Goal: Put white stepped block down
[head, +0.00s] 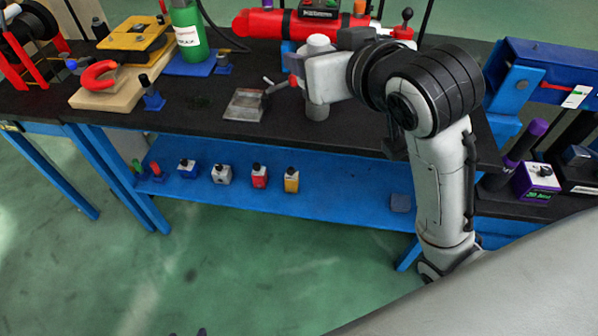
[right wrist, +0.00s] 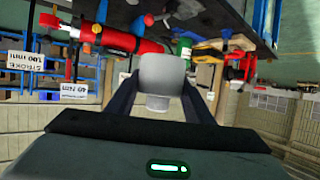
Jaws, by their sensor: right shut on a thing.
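The white stepped block shows in the head view as a round pale top (head: 318,43) above my right gripper (head: 312,78) and a grey round lower end (head: 317,111) below it. My right gripper is shut on it and holds it upright, over the front part of the black bench top (head: 215,125). I cannot tell if its lower end touches the bench. In the right wrist view the block (right wrist: 161,75) sits between the two dark fingers (right wrist: 158,98), with a wide part and a narrower part. The fingers hide its middle in the head view. My left gripper is not in view.
A grey metal plate (head: 244,105) with a lever lies left of the block. A red cylinder (head: 290,24) lies behind it. A green bottle (head: 188,30) and wooden board (head: 105,92) stand further left. The blue lower shelf (head: 330,200) holds several small blocks.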

